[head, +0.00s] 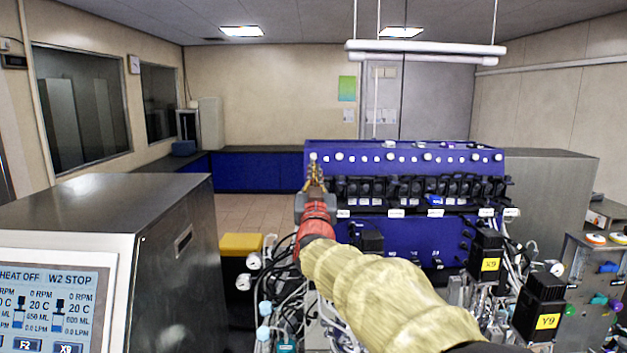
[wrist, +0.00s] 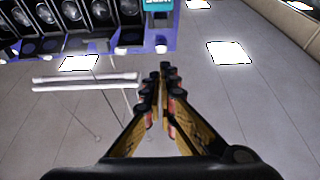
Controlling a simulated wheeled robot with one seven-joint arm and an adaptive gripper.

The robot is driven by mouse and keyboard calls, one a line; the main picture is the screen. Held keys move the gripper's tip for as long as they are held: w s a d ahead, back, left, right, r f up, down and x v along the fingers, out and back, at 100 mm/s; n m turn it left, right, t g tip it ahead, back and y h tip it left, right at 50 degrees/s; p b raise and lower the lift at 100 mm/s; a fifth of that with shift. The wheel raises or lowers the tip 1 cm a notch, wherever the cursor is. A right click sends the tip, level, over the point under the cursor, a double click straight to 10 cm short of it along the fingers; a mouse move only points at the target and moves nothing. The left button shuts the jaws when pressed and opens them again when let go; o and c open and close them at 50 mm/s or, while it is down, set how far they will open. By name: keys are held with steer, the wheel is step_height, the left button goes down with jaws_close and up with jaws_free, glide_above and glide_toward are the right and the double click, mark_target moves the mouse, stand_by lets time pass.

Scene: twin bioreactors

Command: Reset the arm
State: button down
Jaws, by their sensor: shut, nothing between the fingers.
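My gripper (head: 315,172) is in the middle of the head view, at the end of my arm, which reaches forward from the lower right in a pale yellow sleeve. It points upward, in front of the left part of the blue bioreactor panel (head: 400,158). In the wrist view my gripper (wrist: 166,78) has its two fingers close together with nothing between them. Ceiling and lights show behind the fingers there. Part of a panel with a row of black round-faced units (wrist: 75,14) shows at the top left of the wrist view. No contact with anything is visible.
A steel cabinet with a touchscreen (head: 55,305) stands at the near left. Tubing, cables and black motor boxes labelled X9 (head: 489,265) and Y9 (head: 547,321) crowd the right. A hanging lamp (head: 425,48) is above. A yellow box (head: 241,244) is left of my arm.

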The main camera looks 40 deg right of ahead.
steer(key=v, duration=0.8)
steer(key=shift+s+b, duration=0.15)
steer(key=shift+b, duration=0.3)
steer(key=shift+d, duration=0.15)
steer(key=w+a+f+n+g+y, duration=0.1)
steer(key=w+f+y, duration=0.15)
steer(key=f, duration=0.25)
steer(key=w+a+f+g+y, duration=0.1)
steer(key=a+f+y, duration=0.15)
steer(key=f, duration=0.35)
steer(key=s+a+f+n+g+y+b, duration=0.1)
steer(key=s+a+f+g+y, duration=0.2)
steer(key=f, duration=0.4)
steer(key=s+a+f+n+g+y, duration=0.1)
steer(key=s+a+f+y, duration=0.1)
steer(key=s+a+f, duration=0.3)
steer(key=s+a+f+n+g+y+b, duration=0.1)
steer(key=s+a+f+g+b, duration=0.1)
steer(key=s+a+f, duration=0.3)
steer(key=s+a+f+n+g+y+b, duration=0.1)
steer(key=s+a+f, duration=0.4)
steer(key=s, duration=0.5)
steer(key=s+a+f+n+g+y+b, duration=0.1)
steer(key=s+a+f+n+g+b, duration=0.1)
steer(key=s+a+f+b, duration=0.3)
steer(key=s+f+g, duration=0.1)
steer(key=s+f, duration=0.2)
steer(key=shift+s+a, duration=0.15)
steer(key=shift+s, duration=0.05)
